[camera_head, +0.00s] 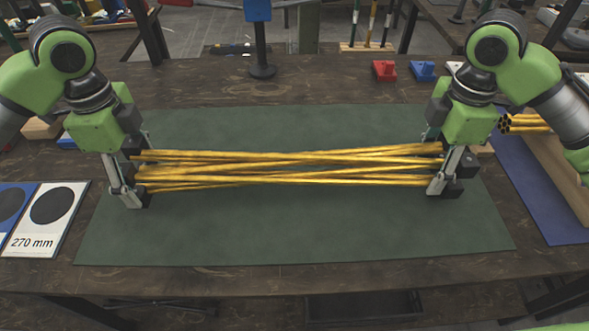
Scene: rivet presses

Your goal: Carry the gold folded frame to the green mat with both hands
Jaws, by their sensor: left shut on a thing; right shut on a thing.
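The gold folded frame (285,168) is a long bundle of thin gold rods, lying left to right over the green mat (290,235). My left gripper (136,180) is shut on its left end. My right gripper (447,172) is shut on its right end. The frame looks level. Whether it touches the mat or hangs just above it, I cannot tell. The gripper fingers partly hide the frame's ends.
A blue mat (545,205) with a wooden block and another gold bundle (525,122) lies at the right. A black-based stand (262,70) and a red block (384,71) stand behind the green mat.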

